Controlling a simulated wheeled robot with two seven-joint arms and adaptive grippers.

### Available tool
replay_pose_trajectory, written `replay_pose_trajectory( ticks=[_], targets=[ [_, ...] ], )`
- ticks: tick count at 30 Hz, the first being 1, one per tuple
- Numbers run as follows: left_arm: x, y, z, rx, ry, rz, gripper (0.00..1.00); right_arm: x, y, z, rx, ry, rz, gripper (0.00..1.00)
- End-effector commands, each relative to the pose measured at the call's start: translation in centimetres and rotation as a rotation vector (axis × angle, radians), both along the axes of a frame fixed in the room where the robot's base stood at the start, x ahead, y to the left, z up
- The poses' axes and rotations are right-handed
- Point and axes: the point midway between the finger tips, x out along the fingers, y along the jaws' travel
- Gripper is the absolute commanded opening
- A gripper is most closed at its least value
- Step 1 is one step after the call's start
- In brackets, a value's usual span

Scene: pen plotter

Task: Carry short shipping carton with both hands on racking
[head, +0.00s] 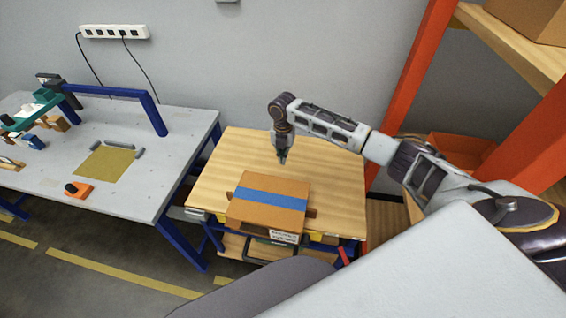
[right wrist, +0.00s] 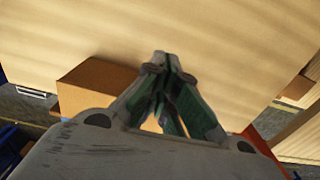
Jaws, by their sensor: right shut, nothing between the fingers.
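The short shipping carton (head: 262,214), brown with a blue tape band across its top, sits on the wooden workbench top (head: 335,190) near the front edge. Small brown tabs stick out at its left and right sides, and a white label shows on its front. My right gripper (head: 282,159) points down behind the carton, apart from it, shut and empty. In the right wrist view the fingers (right wrist: 165,58) meet at the tips, with a brown box corner (right wrist: 98,82) at left. My left gripper is not in view. The racking (head: 412,85) has orange uprights and wooden shelves at right.
A brown box (head: 522,18) stands on an upper racking shelf, and an orange bin (head: 462,150) sits lower behind an upright. A grey table (head: 150,180) with a pen plotter stands at left. The wooden top behind and right of the carton is mostly clear.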

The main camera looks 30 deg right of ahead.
Motion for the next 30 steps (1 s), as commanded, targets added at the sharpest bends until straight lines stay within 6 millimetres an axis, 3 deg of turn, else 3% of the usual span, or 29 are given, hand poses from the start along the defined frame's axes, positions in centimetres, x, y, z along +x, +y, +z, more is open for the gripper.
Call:
replay_pose_trajectory(
  ticks=[9, 20, 30],
  targets=[
    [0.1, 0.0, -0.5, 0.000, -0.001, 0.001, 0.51, 0.0, -0.1, 3.1, -0.001, -0.001, 0.000, 0.00],
    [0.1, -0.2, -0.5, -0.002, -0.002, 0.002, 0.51, 0.0, 0.0, 3.5, -0.001, 0.001, 0.000, 0.00],
    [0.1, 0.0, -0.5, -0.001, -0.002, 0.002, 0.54, 0.0, 0.0, 3.5, -0.001, 0.001, 0.000, 0.41]
  ],
)
